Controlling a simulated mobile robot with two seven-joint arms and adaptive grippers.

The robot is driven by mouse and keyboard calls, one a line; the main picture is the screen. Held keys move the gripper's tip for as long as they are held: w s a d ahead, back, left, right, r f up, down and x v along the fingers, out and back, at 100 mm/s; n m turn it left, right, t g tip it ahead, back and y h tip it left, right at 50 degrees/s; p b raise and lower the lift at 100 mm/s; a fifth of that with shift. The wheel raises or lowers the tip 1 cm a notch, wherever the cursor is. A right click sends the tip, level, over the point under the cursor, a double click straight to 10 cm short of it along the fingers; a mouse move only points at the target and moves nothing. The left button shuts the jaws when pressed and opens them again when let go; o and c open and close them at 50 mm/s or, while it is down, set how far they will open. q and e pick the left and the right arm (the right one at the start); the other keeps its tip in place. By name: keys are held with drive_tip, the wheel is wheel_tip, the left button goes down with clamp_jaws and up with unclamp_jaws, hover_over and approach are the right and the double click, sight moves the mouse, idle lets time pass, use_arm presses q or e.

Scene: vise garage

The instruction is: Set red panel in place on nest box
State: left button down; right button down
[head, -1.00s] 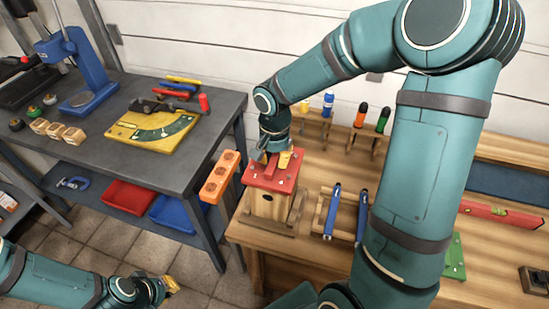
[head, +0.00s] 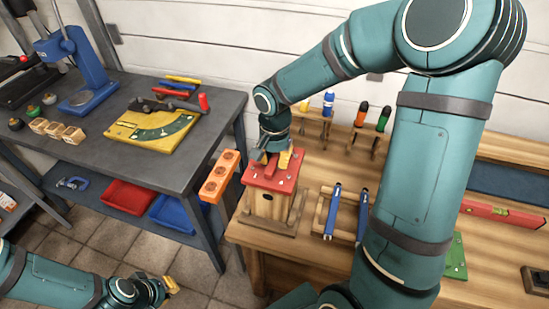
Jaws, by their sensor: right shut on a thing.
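The red panel (head: 287,182) lies flat on top of the wooden nest box (head: 266,204), which stands on the left end of the wooden bench. My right gripper (head: 273,163) points down over the panel and is shut on the panel's raised red grip. The fingers partly hide that grip. I see no clear gap between panel and box, but the fit at the far edge is hidden. My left gripper (head: 168,286) hangs low at the bottom left over the floor, away from the box; its fingers are too small to read.
Blue-handled tools (head: 332,211) lie right of the box. A tool rack (head: 345,133) stands behind. A grey table (head: 180,172) with a yellow plate (head: 150,130) is at left.

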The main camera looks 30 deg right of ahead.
drive_tip(key=shift+f+b, duration=0.15)
drive_tip(key=shift+b, duration=0.15)
idle(0.5)
drive_tip(key=c, duration=0.5)
unclamp_jaws()
drive_tip(key=shift+r+p, duration=2.3)
drive_tip(key=shift+r, duration=1.2)
